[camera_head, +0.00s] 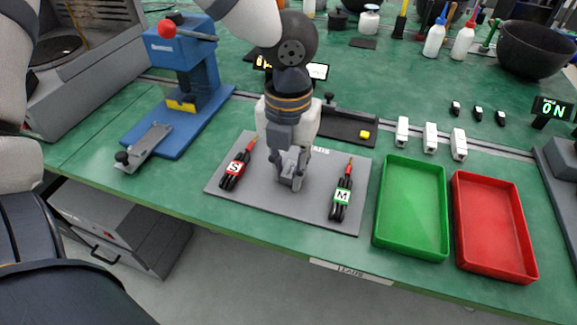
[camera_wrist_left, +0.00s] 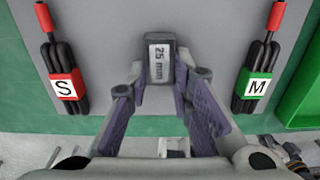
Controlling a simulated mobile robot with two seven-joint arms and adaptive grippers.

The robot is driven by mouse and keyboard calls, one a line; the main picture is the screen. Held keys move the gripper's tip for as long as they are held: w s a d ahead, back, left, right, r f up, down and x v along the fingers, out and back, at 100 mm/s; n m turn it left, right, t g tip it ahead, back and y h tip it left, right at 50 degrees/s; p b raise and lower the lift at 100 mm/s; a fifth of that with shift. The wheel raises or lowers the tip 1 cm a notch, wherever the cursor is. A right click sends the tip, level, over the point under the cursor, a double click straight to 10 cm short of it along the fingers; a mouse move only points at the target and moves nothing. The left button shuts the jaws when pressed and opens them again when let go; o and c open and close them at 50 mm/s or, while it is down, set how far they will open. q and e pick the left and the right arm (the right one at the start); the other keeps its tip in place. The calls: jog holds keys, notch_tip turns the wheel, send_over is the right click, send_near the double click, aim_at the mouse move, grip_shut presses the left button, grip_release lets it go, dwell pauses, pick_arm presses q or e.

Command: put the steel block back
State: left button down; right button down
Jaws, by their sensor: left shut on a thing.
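The steel block (camera_wrist_left: 158,58) is a small dark grey block with a white "25 mm" label on its top, seen in the left wrist view. My left gripper (camera_wrist_left: 160,82) is shut on it, with a fingertip on each side. In the head view my left gripper (camera_head: 291,178) points down over the middle of the grey mat (camera_head: 265,200), between two lead bundles, and mostly hides the block. I cannot tell whether the block touches the mat. My right gripper is not in view.
The red-tagged "S" leads (camera_head: 234,169) lie left of the gripper and the green-tagged "M" leads (camera_head: 342,196) lie right. A green tray (camera_head: 409,253) and a red tray (camera_head: 497,272) stand to the right. A blue press (camera_head: 187,70) stands at the left.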

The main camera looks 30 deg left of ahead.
aim_at(289, 174)
pick_arm(q)
jog(key=c, duration=1.4)
grip_release()
jog(key=shift+f, duration=0.1)
jog(key=shift+c, duration=0.2)
notch_tip(289, 174, up, 12)
jog(key=shift+r, duration=0.2)
